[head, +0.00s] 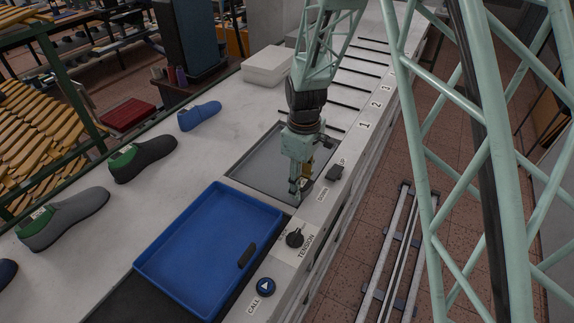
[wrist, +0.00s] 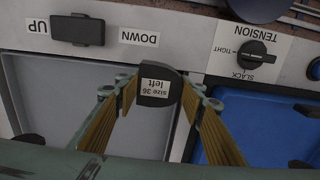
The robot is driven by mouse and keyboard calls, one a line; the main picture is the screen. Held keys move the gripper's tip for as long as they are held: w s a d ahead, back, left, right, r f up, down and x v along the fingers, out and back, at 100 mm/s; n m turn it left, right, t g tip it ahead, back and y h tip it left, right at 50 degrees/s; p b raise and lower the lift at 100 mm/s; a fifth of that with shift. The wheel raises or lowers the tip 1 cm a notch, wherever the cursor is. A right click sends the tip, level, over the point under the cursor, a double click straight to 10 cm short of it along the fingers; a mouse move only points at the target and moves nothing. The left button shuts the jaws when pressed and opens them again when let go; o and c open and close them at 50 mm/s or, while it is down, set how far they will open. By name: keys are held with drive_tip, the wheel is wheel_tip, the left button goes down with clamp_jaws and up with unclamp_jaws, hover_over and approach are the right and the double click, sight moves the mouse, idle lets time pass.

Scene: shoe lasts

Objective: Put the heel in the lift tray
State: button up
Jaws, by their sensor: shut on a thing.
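My gripper (head: 299,188) is over the front right part of the grey lift tray (head: 262,150), close to the edge by the UP/DOWN switch. In the wrist view, my gripper (wrist: 157,92) is shut on a dark heel (wrist: 155,98) with a white label reading "size 36 left". There, the heel overlaps the border between the lift tray (wrist: 75,110) and the control panel. Its height above the tray is hard to judge. My fingers largely hide the heel in the head view.
The UP/DOWN switch (head: 335,172), TENSION knob (head: 295,239) and CALL button (head: 265,287) line the front edge. Several shoes, including a green-and-black one (head: 143,158), stand along the back.

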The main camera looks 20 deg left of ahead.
sight(287, 162)
drive_tip(key=shift+w, duration=0.1)
drive_tip(key=w+a, duration=0.1)
drive_tip(key=w, duration=0.3)
drive_tip(key=w+a+f, duration=0.1)
drive_tip(key=w+a, duration=0.1)
drive_tip(key=w, duration=0.3)
drive_tip(key=w+a, duration=0.1)
drive_tip(key=w, duration=0.4)
drive_tip(key=shift+w+a+f, duration=0.2)
drive_tip(key=shift+w+a, duration=0.05)
drive_tip(key=shift+a, duration=0.1)
drive_tip(key=shift+w, duration=0.1)
drive_tip(key=shift+w+a+f, duration=0.1)
drive_tip(key=shift+w+f, duration=0.05)
drive_tip(key=shift+w, duration=0.05)
drive_tip(key=shift+f, duration=1.65)
drive_tip(key=shift+f, duration=0.15)
drive_tip(key=o, duration=1)
drive_tip(key=shift+c, duration=0.2)
drive_tip(key=shift+r, duration=0.2)
